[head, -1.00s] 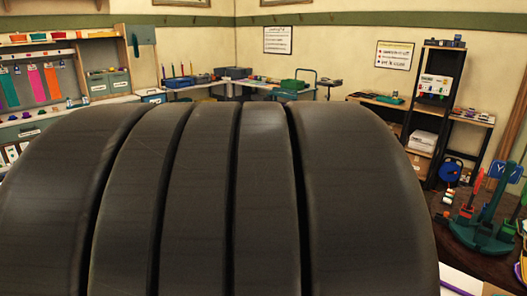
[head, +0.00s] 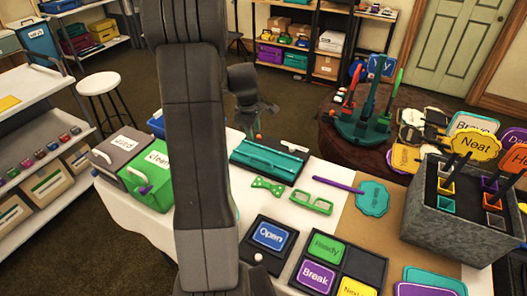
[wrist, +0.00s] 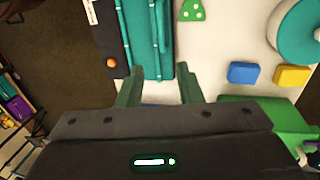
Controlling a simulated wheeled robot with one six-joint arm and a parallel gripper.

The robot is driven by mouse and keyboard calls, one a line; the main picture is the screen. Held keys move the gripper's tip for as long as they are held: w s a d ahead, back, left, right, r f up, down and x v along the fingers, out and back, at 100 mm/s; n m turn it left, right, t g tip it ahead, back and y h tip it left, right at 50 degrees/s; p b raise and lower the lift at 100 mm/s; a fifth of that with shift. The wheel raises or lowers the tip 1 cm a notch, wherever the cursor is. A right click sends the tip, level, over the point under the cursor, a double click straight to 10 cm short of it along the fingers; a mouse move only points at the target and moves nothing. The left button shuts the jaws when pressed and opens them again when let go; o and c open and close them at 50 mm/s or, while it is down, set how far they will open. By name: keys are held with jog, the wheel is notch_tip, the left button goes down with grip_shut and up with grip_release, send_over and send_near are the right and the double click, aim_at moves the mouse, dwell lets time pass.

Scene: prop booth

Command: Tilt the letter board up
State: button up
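A teal panel with raised rails (head: 268,158), which looks like the letter board, lies nearly flat on a dark base on the white table. It also shows at the top of the wrist view (wrist: 140,35). An orange knob (wrist: 111,62) sits on the dark base beside the panel. My gripper (wrist: 160,88) is open and empty, its two fingers apart at the panel's near end in the wrist view. I cannot tell whether they touch it. In the head view my gripper (head: 254,122) is small and dark, behind the panel.
Green bow tie (head: 267,187), green glasses (head: 312,202) and "Open" sign (head: 270,237) lie in front of the panel. A green bin (head: 148,180) stands left. A metal planter (head: 448,215) with signs stands right. My arm hides part of the table.

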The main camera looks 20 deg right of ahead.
jog(key=p, duration=0.2)
send_near(266, 157)
jog(key=a+f, duration=0.1)
jog(key=s+a+f, duration=0.1)
jog(key=a+f, duration=0.1)
jog(key=f, duration=0.1)
jog(key=shift+s+a, duration=0.15)
jog(key=shift+s, duration=0.15)
grip_shut()
